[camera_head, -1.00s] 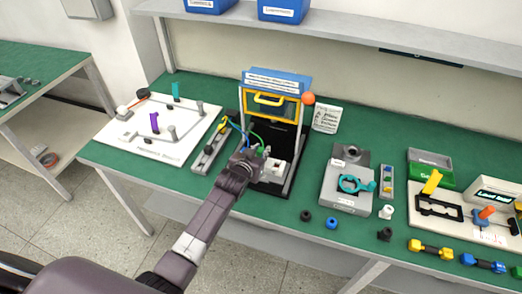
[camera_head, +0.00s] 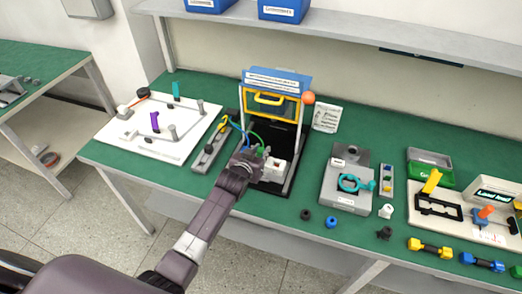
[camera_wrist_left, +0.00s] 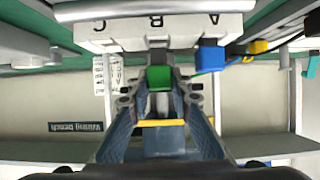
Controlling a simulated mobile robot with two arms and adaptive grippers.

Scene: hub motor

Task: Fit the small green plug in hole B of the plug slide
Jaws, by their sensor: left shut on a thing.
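The small green plug (camera_wrist_left: 160,77) is between the fingers of my left gripper (camera_wrist_left: 160,98), which is shut on it in the left wrist view. The white block of the plug slide (camera_wrist_left: 130,32) is just beyond, with upside-down letters A, B and C. The green plug lines up with B, close to the block's face. I cannot tell whether its tip is in the hole. My right gripper is not in view.
The slide stands in a black fixture with a yellow-framed window (camera_head: 270,102) and an orange ball (camera_head: 308,98). Blue, yellow and green cables run beside the gripper. A grey rail (camera_head: 208,150) is to the left, and a grey box (camera_head: 345,190) to the right.

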